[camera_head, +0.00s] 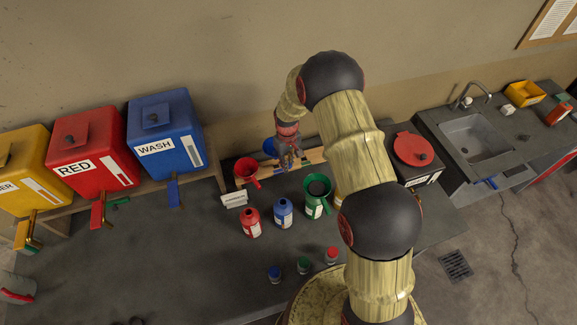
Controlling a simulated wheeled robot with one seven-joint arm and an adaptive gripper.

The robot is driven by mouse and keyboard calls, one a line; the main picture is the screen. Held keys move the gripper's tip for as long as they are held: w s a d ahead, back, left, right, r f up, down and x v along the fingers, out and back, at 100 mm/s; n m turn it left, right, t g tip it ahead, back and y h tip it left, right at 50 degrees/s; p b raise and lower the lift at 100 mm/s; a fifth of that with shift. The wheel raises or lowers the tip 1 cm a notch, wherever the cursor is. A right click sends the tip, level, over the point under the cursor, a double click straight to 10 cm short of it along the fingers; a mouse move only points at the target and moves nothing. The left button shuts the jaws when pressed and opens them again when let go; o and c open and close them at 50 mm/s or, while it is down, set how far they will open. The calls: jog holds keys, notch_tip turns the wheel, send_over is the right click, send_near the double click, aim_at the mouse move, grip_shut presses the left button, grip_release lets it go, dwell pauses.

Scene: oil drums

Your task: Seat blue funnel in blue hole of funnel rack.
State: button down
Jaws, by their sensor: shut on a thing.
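The blue funnel (269,147) shows as a small blue patch at the far side of the bench, partly hidden by my gripper. My gripper (285,160) points down over the funnel rack (314,156) and is shut on the blue funnel. The rack is a pale wooden board near the wall. A red funnel (247,170) is at its left end. The blue hole is hidden behind my gripper and the funnel. I cannot tell whether the funnel touches the rack.
Yellow, red and blue tanks (164,132) stand at left. My arm hides bench at right.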

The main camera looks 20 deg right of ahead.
jog(key=shift+f+b, duration=0.75)
jog(key=shift+f, duration=1.6)
jog(key=shift+f+b, duration=0.25)
jog(key=shift+b, duration=0.45)
jog(key=shift+f+b, duration=1.7)
jog(key=shift+b, duration=0.25)
dwell(1.3)
jog(key=c, duration=1.8)
grip_release()
jog(key=shift+r, duration=0.1)
notch_tip(320, 180, up, 12)
jog(key=shift+f, duration=0.1)
